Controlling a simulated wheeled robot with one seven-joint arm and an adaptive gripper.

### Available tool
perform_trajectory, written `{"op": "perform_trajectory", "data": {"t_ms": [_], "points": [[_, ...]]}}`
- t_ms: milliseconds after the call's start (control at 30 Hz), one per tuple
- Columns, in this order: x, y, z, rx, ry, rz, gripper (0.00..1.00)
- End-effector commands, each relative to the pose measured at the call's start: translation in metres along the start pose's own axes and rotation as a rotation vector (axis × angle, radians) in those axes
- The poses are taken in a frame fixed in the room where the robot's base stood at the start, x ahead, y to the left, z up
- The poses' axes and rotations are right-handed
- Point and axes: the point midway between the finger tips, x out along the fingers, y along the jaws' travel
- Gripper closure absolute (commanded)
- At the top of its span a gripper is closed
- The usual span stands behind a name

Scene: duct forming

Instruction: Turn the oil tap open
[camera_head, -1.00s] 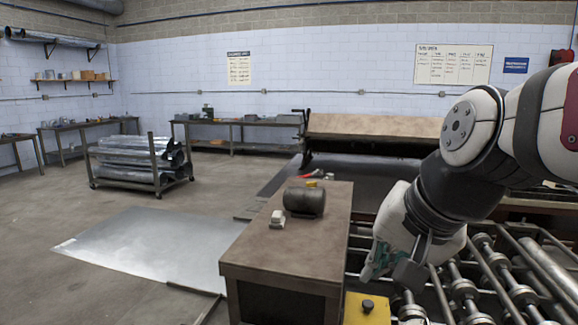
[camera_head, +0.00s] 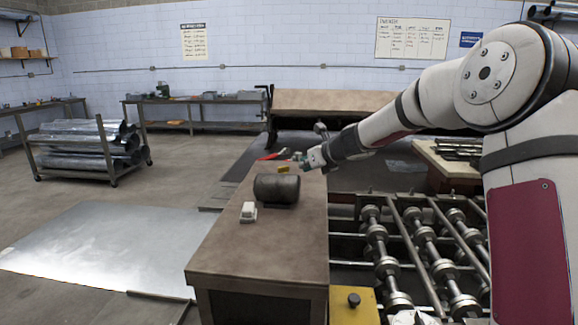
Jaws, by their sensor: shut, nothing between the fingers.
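A dark metal cylinder (camera_head: 277,189), which looks like the oil drum, lies on its side on the brown workbench (camera_head: 250,245). A small yellow piece (camera_head: 283,169) shows just behind it; I cannot tell whether this is the tap's handle. No tap can be clearly made out. My gripper (camera_head: 303,160) is above the far end of the bench, behind and to the right of the cylinder. It is small in the view and looks shut and empty. I cannot tell whether its fingertips touch anything.
A red-handled tool (camera_head: 273,155) lies at the bench's far end. A roller machine (camera_head: 400,245) with a yellow box (camera_head: 354,305) stands to the right. A metal sheet (camera_head: 95,248) lies on the floor at left.

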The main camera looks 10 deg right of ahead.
Motion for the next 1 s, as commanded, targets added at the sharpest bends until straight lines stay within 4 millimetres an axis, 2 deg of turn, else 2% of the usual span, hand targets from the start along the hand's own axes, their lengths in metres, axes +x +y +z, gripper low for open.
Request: {"op": "perform_trajectory", "data": {"t_ms": [167,400,600,733,1000], "points": [[0.017,-0.002,-0.001,0.023,-0.001,-0.002,1.0],[0.059,-0.001,-0.001,0.018,-0.001,-0.001,1.0],[0.087,-0.002,-0.001,0.016,-0.002,-0.003,1.0],[0.098,-0.002,-0.001,0.016,-0.002,-0.003,1.0],[0.101,-0.003,0.0,0.016,-0.001,-0.003,1.0]]}}
